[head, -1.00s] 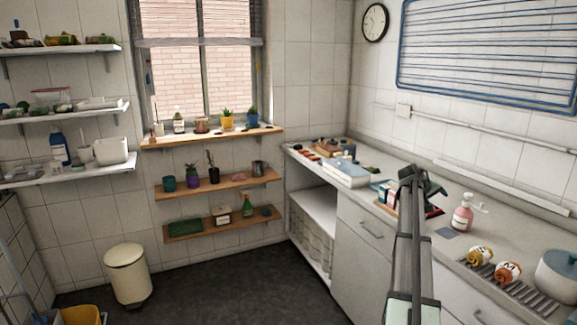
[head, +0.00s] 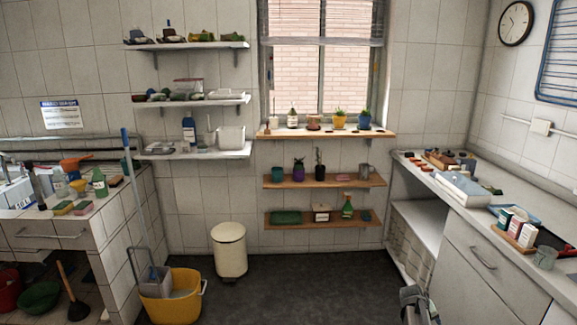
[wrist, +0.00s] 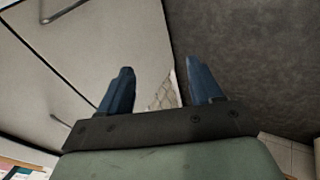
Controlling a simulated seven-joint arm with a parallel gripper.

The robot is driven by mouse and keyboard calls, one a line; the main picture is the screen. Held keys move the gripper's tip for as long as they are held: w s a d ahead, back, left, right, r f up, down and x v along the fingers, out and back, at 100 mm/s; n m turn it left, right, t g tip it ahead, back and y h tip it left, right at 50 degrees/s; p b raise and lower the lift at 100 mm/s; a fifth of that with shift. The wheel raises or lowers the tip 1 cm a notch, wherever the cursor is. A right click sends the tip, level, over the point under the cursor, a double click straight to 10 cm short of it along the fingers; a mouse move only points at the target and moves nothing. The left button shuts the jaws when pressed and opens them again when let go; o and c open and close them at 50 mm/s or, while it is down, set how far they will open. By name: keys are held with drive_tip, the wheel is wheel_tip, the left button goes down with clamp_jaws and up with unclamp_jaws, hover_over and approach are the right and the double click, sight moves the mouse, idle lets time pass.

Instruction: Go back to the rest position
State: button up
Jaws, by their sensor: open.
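My gripper (wrist: 165,85) shows in the wrist view with its two blue fingers spread apart and nothing between them. It faces the dark floor (wrist: 240,50) and the pale cabinet fronts (wrist: 95,50). In the head view my gripper (head: 415,300) is at the bottom edge, right of the middle, low in front of the right-hand cabinets. Only a part of it shows there; the rest of the arm is cut off by the frame.
The right counter (head: 440,185) holds a box tray (head: 465,188), small cartons (head: 512,228) and a glass (head: 545,257). A cream bin (head: 230,250) and a yellow mop bucket (head: 172,297) stand on the floor. The dark floor (head: 300,285) between is clear.

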drive_tip(key=s+a+f+g+y, duration=0.4)
drive_tip(key=s+a+f, duration=1.55)
drive_tip(key=a, duration=0.25)
drive_tip(key=s+a+f+g, duration=0.1)
drive_tip(key=s+a, duration=0.3)
drive_tip(key=s, duration=0.4)
drive_tip(key=s+a+f+g+y, duration=0.1)
drive_tip(key=s+a, duration=0.3)
drive_tip(key=s, duration=0.5)
drive_tip(key=s+a+f+g+y, duration=0.1)
drive_tip(key=s+a+f+g, duration=0.1)
drive_tip(key=s+a, duration=0.3)
drive_tip(key=s, duration=0.4)
drive_tip(key=shift+f+g, duration=0.3)
drive_tip(key=shift+g, duration=0.1)
drive_tip(key=shift+s+a, duration=0.1)
